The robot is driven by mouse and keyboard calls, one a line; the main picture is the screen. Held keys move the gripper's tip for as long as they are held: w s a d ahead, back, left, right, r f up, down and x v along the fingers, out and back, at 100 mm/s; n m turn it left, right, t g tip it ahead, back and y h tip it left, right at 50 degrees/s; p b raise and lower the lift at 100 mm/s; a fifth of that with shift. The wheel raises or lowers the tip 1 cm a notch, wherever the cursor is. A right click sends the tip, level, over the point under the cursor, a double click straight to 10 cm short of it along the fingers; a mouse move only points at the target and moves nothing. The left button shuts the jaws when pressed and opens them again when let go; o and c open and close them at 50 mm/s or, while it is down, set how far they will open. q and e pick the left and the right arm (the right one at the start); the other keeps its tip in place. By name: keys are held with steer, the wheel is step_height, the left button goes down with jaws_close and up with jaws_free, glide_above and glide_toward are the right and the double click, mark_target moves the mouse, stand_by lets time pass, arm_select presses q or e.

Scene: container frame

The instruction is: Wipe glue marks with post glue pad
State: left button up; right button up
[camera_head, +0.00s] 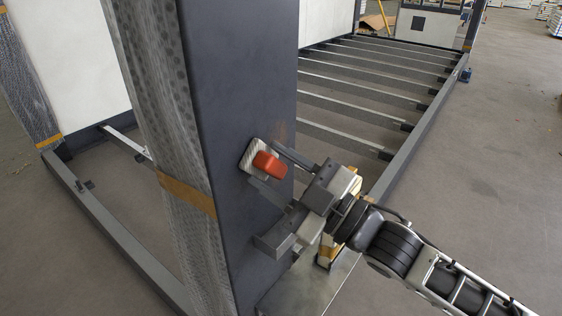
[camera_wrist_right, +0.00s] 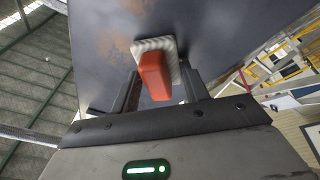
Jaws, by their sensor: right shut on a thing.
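My right gripper (camera_head: 268,170) is shut on the orange-red handle of the glue pad (camera_head: 268,163). The pad's pale, square face lies flat against or very close to the dark grey post (camera_head: 240,90); the exact contact is hidden. In the right wrist view, the pad (camera_wrist_right: 156,72) sits between the two fingers. Brownish glue marks (camera_wrist_right: 125,28) show on the post's face beyond the pad in that view. A faint brown mark (camera_head: 279,134) also shows just above the pad in the head view. My left gripper is not in view.
Bubble wrap (camera_head: 155,90) with a brown tape band (camera_head: 187,194) covers the post's left side. A metal floor frame with cross beams (camera_head: 365,101) stretches behind the post. A yellow-and-grey object (camera_head: 334,252) stands below my right wrist. Open floor (camera_head: 490,170) lies to the right.

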steer(key=shift+d, duration=0.1)
steer(key=shift+s+d+p, duration=0.3)
steer(key=shift+s+d, duration=0.3)
steer(key=shift+d, duration=0.2)
steer(key=shift+s+d+p, duration=0.25)
steer(key=shift+s+d, duration=0.35)
steer(key=shift+d, duration=0.2)
steer(key=shift+s+d, duration=0.6)
steer(key=shift+d, duration=0.15)
steer(key=shift+s+d+p, duration=0.15)
steer(key=shift+s+d, duration=0.3)
steer(key=shift+d, duration=0.15)
steer(key=shift+s+d+p, duration=0.15)
steer(key=shift+s+d, duration=0.25)
steer(key=shift+d, duration=0.2)
